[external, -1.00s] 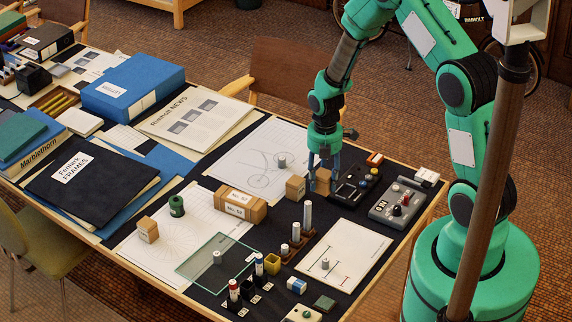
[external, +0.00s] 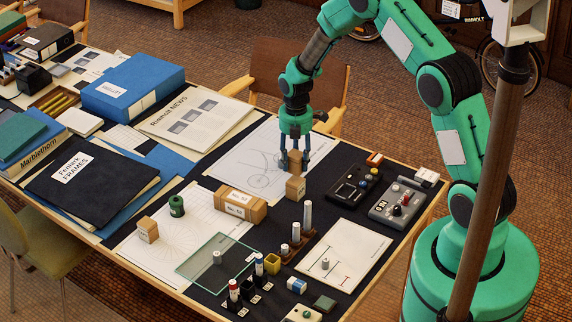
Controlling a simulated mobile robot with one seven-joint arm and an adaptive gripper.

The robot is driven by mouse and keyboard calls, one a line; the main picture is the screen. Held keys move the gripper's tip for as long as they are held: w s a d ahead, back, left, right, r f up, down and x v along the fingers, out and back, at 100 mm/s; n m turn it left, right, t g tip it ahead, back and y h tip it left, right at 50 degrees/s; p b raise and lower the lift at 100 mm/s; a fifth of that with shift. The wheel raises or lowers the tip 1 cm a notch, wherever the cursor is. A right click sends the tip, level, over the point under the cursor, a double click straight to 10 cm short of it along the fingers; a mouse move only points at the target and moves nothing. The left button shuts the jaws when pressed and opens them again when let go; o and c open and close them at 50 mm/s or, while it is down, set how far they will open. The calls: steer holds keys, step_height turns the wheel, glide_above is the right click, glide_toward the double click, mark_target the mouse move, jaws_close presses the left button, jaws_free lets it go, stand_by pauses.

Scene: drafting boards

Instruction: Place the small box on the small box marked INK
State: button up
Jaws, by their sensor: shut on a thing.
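My gripper (external: 294,166) is shut on a small brown box (external: 295,158) and holds it upright over the drawing sheet. Another small brown box (external: 295,188) stands just below it in the picture, on the dark mat beside the sheet. I cannot tell whether the held box is directly above that box or a little behind it. A third small box (external: 148,230) stands far left on a white sheet, with a mark on its front. The marks are too small to read, so I cannot tell which box says INK.
A longer brown box (external: 240,204) lies left of the gripper. Upright metal cylinders (external: 307,216) stand in front. Black (external: 353,186) and grey (external: 397,204) control boxes sit to the right. A glass plate (external: 214,262) and bottles (external: 234,290) are near the front edge.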

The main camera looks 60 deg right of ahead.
mark_target(295, 168)
steer(key=shift+f, duration=1.75)
steer(key=shift+f, duration=0.1)
steer(key=o, duration=1.2)
step_height(295, 168, up, 12)
steer(key=shift+r, duration=0.15)
